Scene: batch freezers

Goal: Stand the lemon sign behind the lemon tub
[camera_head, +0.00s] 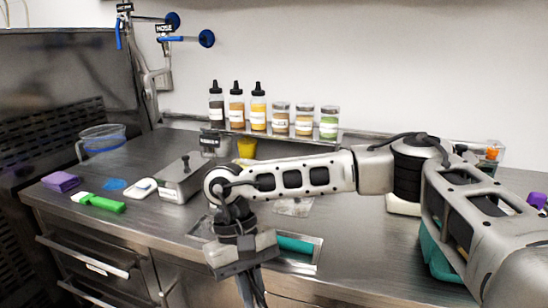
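I cannot surely pick out the lemon sign or the lemon tub. A small yellow cup (247,148) stands at the back of the counter, below the bottles; no lettering on it can be read. A teal tub (434,262) at the right is partly hidden behind my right arm, and its contents barely show. My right gripper (252,292) hangs down over the counter's front edge, in front of a recessed opening with a teal piece in it. Its fingers are cut by the lower picture edge, so I cannot tell their opening. My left gripper is out of view.
A steel counter (345,230) carries a lidded metal box (181,178), a clear jug (102,139), a green brush (98,202) and a purple sponge (61,181) on the left. Bottles and jars (258,107) line a back shelf. Bare counter lies right of the recessed opening.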

